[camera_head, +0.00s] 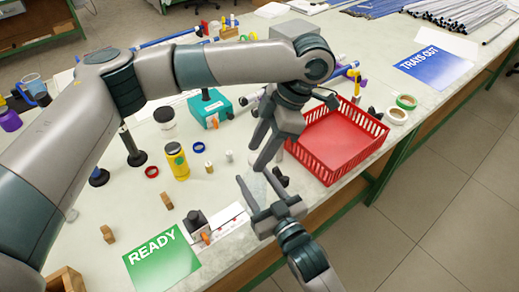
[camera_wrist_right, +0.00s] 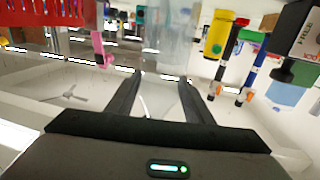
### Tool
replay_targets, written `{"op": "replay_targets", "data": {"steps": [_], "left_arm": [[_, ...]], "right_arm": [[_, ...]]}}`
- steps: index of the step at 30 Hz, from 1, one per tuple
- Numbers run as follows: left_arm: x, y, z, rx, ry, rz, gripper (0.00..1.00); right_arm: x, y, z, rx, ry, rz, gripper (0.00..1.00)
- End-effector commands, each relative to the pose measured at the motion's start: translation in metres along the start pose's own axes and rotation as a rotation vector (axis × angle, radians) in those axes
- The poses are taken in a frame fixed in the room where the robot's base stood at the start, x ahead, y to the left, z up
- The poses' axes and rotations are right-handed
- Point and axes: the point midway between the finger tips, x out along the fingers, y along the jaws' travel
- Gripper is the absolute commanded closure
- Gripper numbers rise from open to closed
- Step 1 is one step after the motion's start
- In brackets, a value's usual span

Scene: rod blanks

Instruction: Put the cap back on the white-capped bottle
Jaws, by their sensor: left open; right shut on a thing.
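My right gripper (camera_head: 260,187) reaches in from the lower right, shut on a clear, see-through bottle. In the right wrist view the bottle (camera_wrist_right: 170,45) shows faintly beyond the fingertips (camera_wrist_right: 158,82). In the head view it is barely visible between the fingers. My left gripper (camera_head: 262,156) is open, pointing down just above the right gripper. I cannot make out anything between its fingers. I cannot pick out a white cap for certain. A small pale cylinder (camera_head: 229,156) stands on the table left of the left gripper. The bottle's mouth cannot be made out.
A red basket (camera_head: 335,147) stands right of the grippers. A yellow jar (camera_head: 177,162), a blue ring (camera_head: 198,147), a red ring (camera_head: 151,171) and a teal box (camera_head: 210,108) stand to the left. The green READY sign (camera_head: 160,258) lies at the front. My left arm hides part of the table.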

Motion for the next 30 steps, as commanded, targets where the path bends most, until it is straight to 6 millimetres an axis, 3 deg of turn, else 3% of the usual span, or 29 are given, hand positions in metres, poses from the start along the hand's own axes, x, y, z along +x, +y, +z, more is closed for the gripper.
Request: {"op": "replay_targets", "data": {"steps": [12,30], "left_arm": [[-0.036,0.0,-0.015,0.0,0.0,0.0,0.58],[-0.038,0.0,-0.016,-0.08,-0.008,-0.001,0.6]], "right_arm": [[0.0,0.0,0.001,0.001,-0.001,0.0,1.0],[0.0,0.0,0.0,0.001,-0.001,0.0,1.0]]}}
